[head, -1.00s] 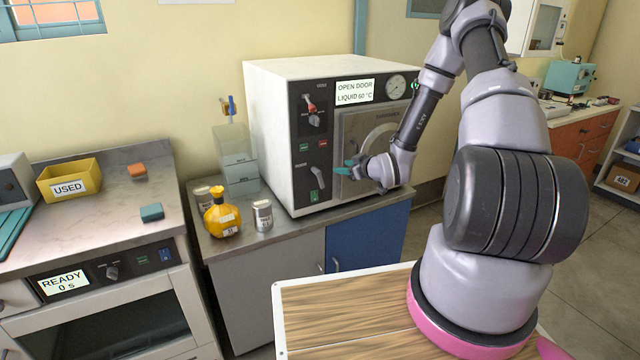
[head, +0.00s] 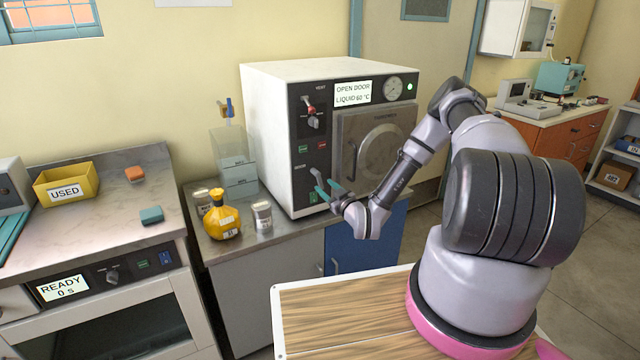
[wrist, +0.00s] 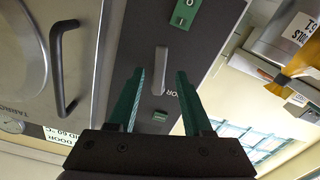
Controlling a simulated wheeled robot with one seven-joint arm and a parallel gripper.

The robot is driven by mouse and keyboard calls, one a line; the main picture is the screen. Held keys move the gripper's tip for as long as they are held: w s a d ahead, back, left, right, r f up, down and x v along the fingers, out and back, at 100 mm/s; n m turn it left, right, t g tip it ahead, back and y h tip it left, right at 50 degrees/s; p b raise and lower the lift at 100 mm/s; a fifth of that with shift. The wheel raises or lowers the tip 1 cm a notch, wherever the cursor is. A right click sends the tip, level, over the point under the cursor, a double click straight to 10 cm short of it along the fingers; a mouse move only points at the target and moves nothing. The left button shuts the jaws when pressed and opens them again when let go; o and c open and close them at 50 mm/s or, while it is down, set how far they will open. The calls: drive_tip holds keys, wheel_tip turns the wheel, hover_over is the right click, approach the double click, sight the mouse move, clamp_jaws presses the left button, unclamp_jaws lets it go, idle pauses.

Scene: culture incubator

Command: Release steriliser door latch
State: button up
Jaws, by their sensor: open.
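The steriliser (head: 268,140) is a white box on the bench with a dark control panel; its sign reads "OPEN DOOR LIQUID 60 °C". Its grey door (head: 376,148) with a curved handle looks closed. The door latch is a short grey lever (wrist: 161,68) on the dark panel, beside the "DOOR" label in the wrist view. My gripper (head: 326,182) is open in front of the lower panel, its teal fingers pointing at it. In the wrist view the lever shows between the two fingertips (wrist: 161,76), with a gap on each side. In the head view the fingers partly cover the lever.
A green switch (wrist: 185,12) sits past the lever. A yellow flask (head: 222,218), a metal tin (head: 262,216) and a clear container (head: 238,170) stand left of the steriliser.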

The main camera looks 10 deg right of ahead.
sight(320, 184)
drive_tip(key=shift+x, duration=2.3)
drive_tip(key=shift+c, duration=0.3)
clamp_jaws()
drive_tip(key=shift+s+a+f+m, duration=0.1)
drive_tip(key=shift+a+f+m, duration=0.05)
drive_tip(key=shift+m, duration=0.75)
drive_tip(key=shift+a+m, duration=0.25)
drive_tip(key=shift+m, duration=0.45)
drive_tip(key=shift+o, duration=0.3)
unclamp_jaws()
drive_tip(key=shift+s, duration=0.15)
drive_tip(key=v, duration=1)
drive_tip(key=shift+s, duration=0.3)
